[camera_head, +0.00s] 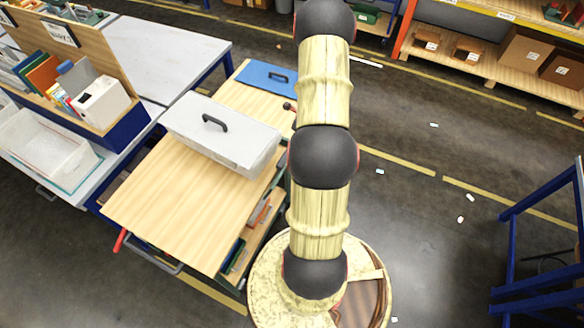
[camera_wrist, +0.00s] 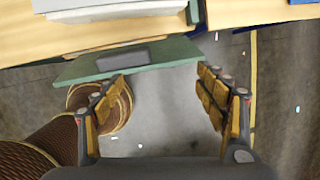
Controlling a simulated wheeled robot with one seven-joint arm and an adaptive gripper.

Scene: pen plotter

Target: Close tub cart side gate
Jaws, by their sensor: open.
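The tub cart (camera_head: 165,205) has a light wooden top and open shelves on the side facing me. A green panel (camera_wrist: 178,57) with a dark grey plate (camera_wrist: 122,58) juts out from the cart's wooden edge in the wrist view; it looks like the side gate, standing open. It is hidden in the head view, probably behind my arm. My gripper (camera_wrist: 161,78) is open and empty, its fingers pointing toward the green panel. The left fingertip appears close to the panel's lower edge; I cannot tell if they touch. The gripper is hidden in the head view.
A grey lidded box (camera_head: 222,132) with a black handle sits on the cart top. A blue panel (camera_head: 262,76) with a handle lies behind it. A workbench with a white bin (camera_head: 40,150) stands left. A blue frame (camera_head: 545,225) stands right. The floor between is mostly clear.

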